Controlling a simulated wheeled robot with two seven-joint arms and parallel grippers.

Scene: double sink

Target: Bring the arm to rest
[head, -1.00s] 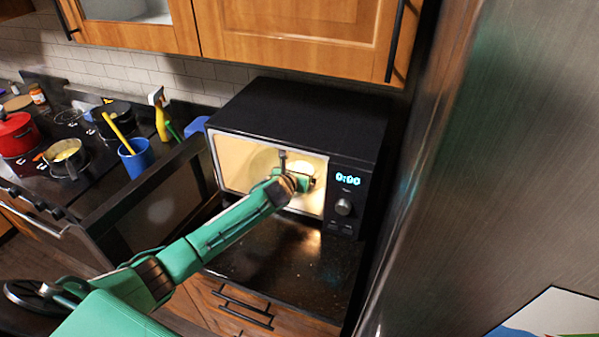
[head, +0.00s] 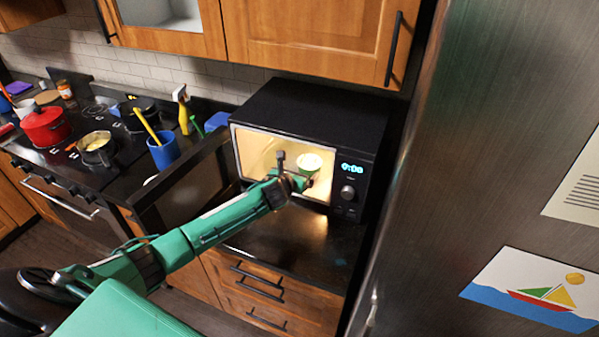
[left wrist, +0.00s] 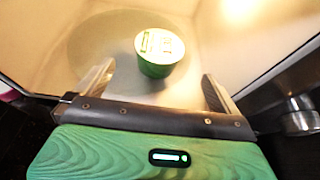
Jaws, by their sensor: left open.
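My left arm (head: 205,230) is green and reaches from the lower left to the open, lit microwave (head: 310,110). My left gripper (head: 303,180) is at the microwave's opening. In the left wrist view its two fingers (left wrist: 158,88) are spread apart with nothing between their tips. A small green cup with a pale top (left wrist: 160,52) stands upright inside, just beyond the fingertips and apart from them. The cup also shows in the head view (head: 309,164), its lower part partly hidden by the gripper. My right gripper is not in view.
The microwave door (head: 185,185) hangs open on the left, close to my arm. A metal fridge (head: 480,150) stands at the right. A blue cup (head: 164,152), a spray bottle (head: 183,110) and a red pot (head: 46,126) stand on the left counter and stove.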

